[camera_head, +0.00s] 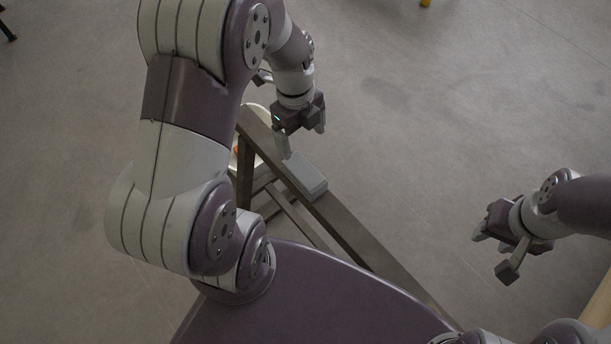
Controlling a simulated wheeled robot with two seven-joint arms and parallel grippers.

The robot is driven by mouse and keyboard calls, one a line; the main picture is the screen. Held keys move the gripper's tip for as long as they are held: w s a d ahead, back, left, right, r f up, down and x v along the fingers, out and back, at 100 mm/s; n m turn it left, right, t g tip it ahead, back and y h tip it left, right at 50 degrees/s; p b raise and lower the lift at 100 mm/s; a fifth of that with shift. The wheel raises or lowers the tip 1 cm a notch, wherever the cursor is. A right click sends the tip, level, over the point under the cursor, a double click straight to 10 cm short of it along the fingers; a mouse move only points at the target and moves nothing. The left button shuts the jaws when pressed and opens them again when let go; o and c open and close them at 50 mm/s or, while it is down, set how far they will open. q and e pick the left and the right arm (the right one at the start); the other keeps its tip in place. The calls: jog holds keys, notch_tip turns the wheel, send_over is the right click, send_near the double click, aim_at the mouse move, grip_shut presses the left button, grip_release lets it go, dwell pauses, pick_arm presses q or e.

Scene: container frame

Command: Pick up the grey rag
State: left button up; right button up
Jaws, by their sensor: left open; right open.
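The grey rag (306,178) looks like a pale grey folded block lying on top of a narrow beam (345,228) of the frame. My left gripper (302,140) is just beyond and above the rag, pointing down, with its jaws open and empty. One finger comes close to the rag's far left end; I cannot tell whether it touches. My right gripper (490,240) is open and empty over the floor at the right, well apart from the rag.
The frame's beam runs diagonally from upper left to lower right, with legs and rails (246,170) below it. A whitish rounded object (259,112) is partly hidden behind the beam. A wooden edge (597,305) shows at lower right. The floor beyond the frame is mostly clear.

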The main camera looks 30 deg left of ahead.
aim_at(304, 170)
pick_arm(q)
jog(key=shift+m, duration=0.3)
jog(key=f, duration=0.2)
jog(key=f+b, duration=0.1)
jog(key=f, duration=0.4)
jog(key=shift+s+d+f, duration=0.2)
jog(key=shift+d, duration=0.15)
jog(key=f, duration=0.1)
jog(key=f+b, duration=0.1)
jog(key=f, duration=0.2)
jog(key=shift+s+d+f, duration=0.15)
jog(key=shift+s+f, duration=0.05)
jog(key=shift+s, duration=0.15)
jog(key=shift+d+f+b, duration=0.1)
jog(key=shift+f+b, duration=0.2)
jog(key=shift+f, duration=0.1)
jog(key=c, duration=1.2)
jog(key=shift+o, duration=0.2)
jog(key=shift+w+r+p, duration=0.1)
jog(key=shift+r+p, duration=0.5)
jog(key=shift+r, duration=1.6)
jog(key=s+d+r+p, duration=0.1)
jog(key=s+d+r, duration=0.1)
jog(key=d, duration=0.3)
jog(key=s+d+r, duration=0.1)
jog(key=d+r, duration=0.3)
jog(key=d, duration=0.2)
jog(key=shift+s+r+p, duration=0.35)
